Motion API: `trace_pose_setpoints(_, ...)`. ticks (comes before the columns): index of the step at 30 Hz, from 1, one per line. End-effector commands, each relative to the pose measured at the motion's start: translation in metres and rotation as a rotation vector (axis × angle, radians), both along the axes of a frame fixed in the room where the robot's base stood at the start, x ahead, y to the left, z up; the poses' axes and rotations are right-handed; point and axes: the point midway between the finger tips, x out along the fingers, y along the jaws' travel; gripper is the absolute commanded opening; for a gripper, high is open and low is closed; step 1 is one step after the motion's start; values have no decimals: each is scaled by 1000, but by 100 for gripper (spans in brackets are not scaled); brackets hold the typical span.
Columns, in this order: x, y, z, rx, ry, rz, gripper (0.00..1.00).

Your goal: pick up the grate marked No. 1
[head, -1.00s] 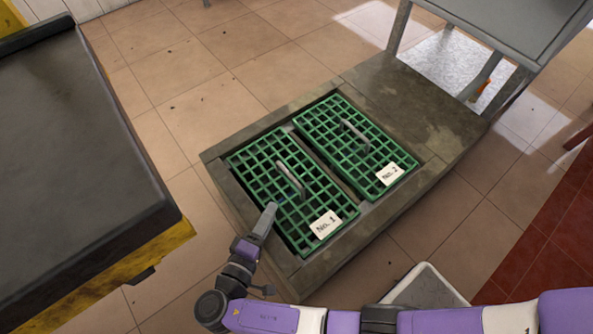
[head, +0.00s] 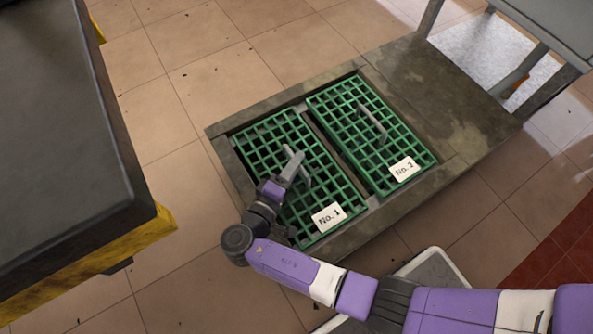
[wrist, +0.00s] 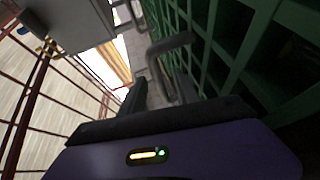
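The grate marked No. 1 (head: 262,140) is a green lattice lying flat in the left opening of a stone-like frame. Its white label (head: 328,217) is at the near end. Its grey bar handle (head: 306,178) stands up at the middle, partly covered by my gripper. My gripper (head: 296,157) is over this grate, right at the handle, with its fingers overlapping it in the head view. In the wrist view the handle (wrist: 171,46) is just ahead of the dark finger, with the green lattice to the right. The finger gap and any contact are unclear.
The grate marked No. 2 (head: 350,105), with its own handle, lies to the right in the same frame (head: 424,97). A dark-topped yellow unit (head: 70,150) stands at left, and a grey table (head: 545,20) at upper right. Tiled floor is open beyond the frame.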

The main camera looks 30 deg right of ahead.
Motion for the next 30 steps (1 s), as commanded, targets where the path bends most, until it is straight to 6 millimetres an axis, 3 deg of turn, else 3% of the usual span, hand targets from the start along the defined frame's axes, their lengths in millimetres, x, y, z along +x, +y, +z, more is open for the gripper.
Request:
trace_pose_setpoints(4,6,-10,-2,0,-1,0,38)
trace_pose_setpoints(11,7,-11,-1,0,-1,1,38)
trace_pose_setpoints(17,7,-11,-1,0,-1,1,1)
trace_pose_setpoints(30,7,-11,-1,0,0,1,0)
